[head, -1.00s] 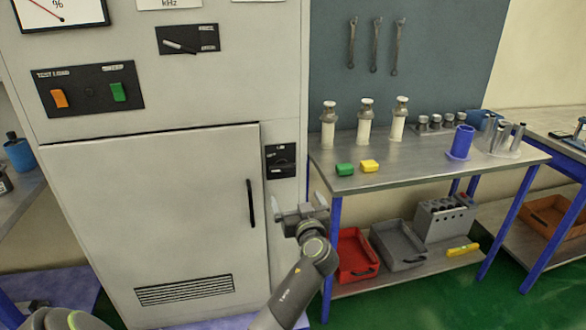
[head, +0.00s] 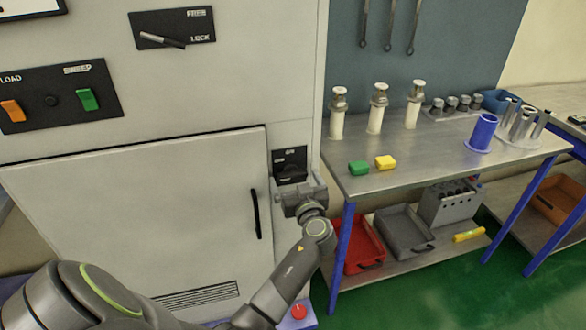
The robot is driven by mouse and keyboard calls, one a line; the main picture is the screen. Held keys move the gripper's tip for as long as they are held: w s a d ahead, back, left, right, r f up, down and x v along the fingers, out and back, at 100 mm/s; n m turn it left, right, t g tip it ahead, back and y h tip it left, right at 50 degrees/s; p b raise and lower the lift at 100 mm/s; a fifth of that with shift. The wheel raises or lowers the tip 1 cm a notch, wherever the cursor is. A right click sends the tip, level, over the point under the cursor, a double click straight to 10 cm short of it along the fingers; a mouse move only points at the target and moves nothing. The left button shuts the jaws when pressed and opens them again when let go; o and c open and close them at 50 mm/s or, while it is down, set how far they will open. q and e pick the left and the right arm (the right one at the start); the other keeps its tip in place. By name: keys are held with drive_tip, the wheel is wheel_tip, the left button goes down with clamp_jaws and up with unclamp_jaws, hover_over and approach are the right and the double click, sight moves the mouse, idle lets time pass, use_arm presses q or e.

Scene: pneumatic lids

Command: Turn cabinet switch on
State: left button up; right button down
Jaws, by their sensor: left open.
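The cabinet switch is a small black plate (head: 290,161) with a dark knob, on the grey cabinet's front to the right of its door. A small label shows at the plate's top; the knob's exact setting is hard to tell. My left gripper (head: 298,182) is open and empty, right at the lower part of the switch. Its fingers point at the panel around the knob's height and partly cover the plate's lower edge. Whether they touch the knob cannot be told. My right gripper is not in view.
The cabinet door (head: 150,220) with a black handle (head: 256,214) is closed, left of the switch. A lever panel (head: 172,28) and orange and green buttons sit higher. A metal workbench (head: 430,172) with blue legs stands close on the right, holding green and yellow blocks.

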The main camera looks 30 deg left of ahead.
use_arm(q)
drive_tip(key=shift+w+a, duration=0.15)
drive_tip(key=shift+r, duration=0.1)
drive_tip(key=shift+c, duration=0.2)
drive_tip(key=c, duration=0.9)
drive_tip(key=shift+c, duration=0.2)
